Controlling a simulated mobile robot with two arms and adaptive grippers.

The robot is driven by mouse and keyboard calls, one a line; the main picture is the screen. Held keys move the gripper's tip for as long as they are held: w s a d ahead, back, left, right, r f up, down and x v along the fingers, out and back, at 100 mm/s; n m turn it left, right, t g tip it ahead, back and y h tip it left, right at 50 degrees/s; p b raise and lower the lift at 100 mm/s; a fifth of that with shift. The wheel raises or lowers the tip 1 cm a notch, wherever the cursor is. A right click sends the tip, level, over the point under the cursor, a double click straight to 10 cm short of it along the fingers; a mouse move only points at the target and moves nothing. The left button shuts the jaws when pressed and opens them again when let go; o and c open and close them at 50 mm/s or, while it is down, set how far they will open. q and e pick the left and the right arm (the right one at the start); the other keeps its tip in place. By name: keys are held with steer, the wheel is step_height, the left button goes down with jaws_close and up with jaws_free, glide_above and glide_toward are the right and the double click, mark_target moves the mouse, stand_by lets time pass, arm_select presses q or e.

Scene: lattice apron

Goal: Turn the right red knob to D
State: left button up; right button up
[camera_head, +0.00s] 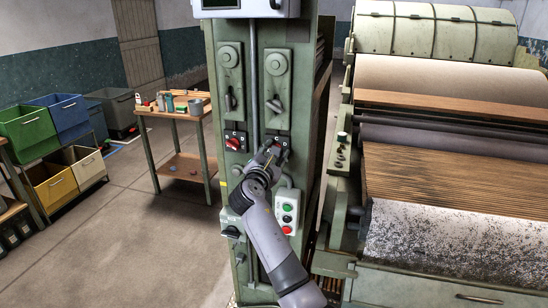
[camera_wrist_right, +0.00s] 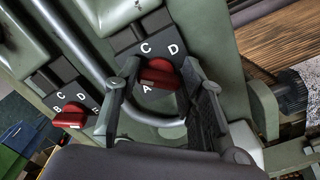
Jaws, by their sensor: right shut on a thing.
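The right red knob (camera_wrist_right: 157,76) sits on a black plate with white letters in the right wrist view. C and D show above it and A below it; any other letters are hidden. Which letter it points to I cannot tell. My right gripper (camera_wrist_right: 160,68) has one finger on each side of the knob and is shut on it. In the head view my right gripper (camera_head: 272,154) is at the right plate of the green column (camera_head: 256,100) and hides most of the knob. My left gripper is not in view.
A left red knob (camera_head: 233,143) is close by on the same column. Black levers (camera_head: 275,104) are above, and a push-button box (camera_head: 287,211) is below right. A roller machine (camera_head: 450,150) stands at right, a wooden table (camera_head: 180,112) at left.

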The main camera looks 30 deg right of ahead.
steer(key=m+b, duration=0.5)
steer(key=m, duration=0.2)
steer(key=f+m+b, duration=0.1)
steer(key=m+b, duration=0.4)
steer(key=m, duration=0.2)
steer(key=m+b, duration=0.6)
steer(key=m, duration=0.1)
steer(key=shift+f, duration=0.2)
steer(key=shift+m, duration=0.4)
steer(key=o, duration=1.1)
steer(key=shift+r, duration=0.2)
steer(key=shift+o, duration=0.2)
